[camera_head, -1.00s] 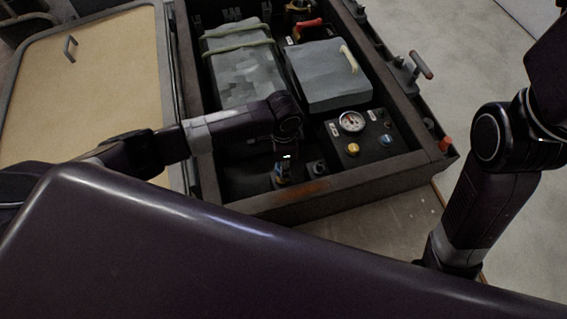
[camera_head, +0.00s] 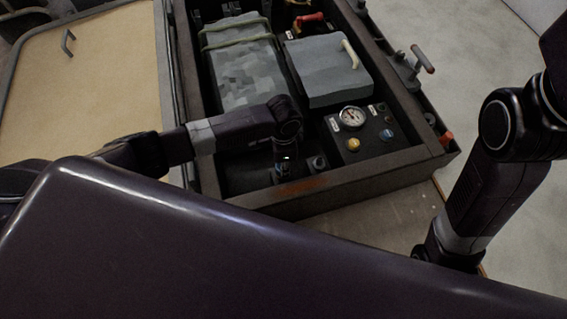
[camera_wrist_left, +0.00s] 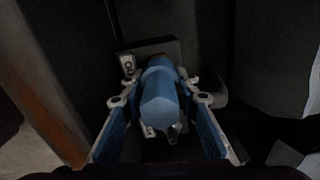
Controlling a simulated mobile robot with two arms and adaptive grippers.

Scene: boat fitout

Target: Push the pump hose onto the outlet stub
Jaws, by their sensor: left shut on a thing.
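The blue pump hose (camera_wrist_left: 160,98) shows in the left wrist view as a thick, rounded blue piece between my fingers. My left gripper (camera_wrist_left: 160,104) is shut on it, with one finger on each side. Behind the hose is a dark block (camera_wrist_left: 165,48) with a small white label. The hose points down toward this block; its far end is hidden, so I cannot tell whether it touches or surrounds the outlet stub. In the head view my left gripper (camera_head: 280,175) is low inside the front of the open bay, mostly hidden by its wrist. My right gripper is out of view.
The bay's dark rim (camera_head: 345,186) runs close in front of my left gripper. A panel (camera_head: 365,135) with a gauge and knobs, a grey lidded box (camera_head: 325,75) and a strapped grey case (camera_head: 240,75) fill the bay. A tan hatch (camera_head: 85,80) lies left.

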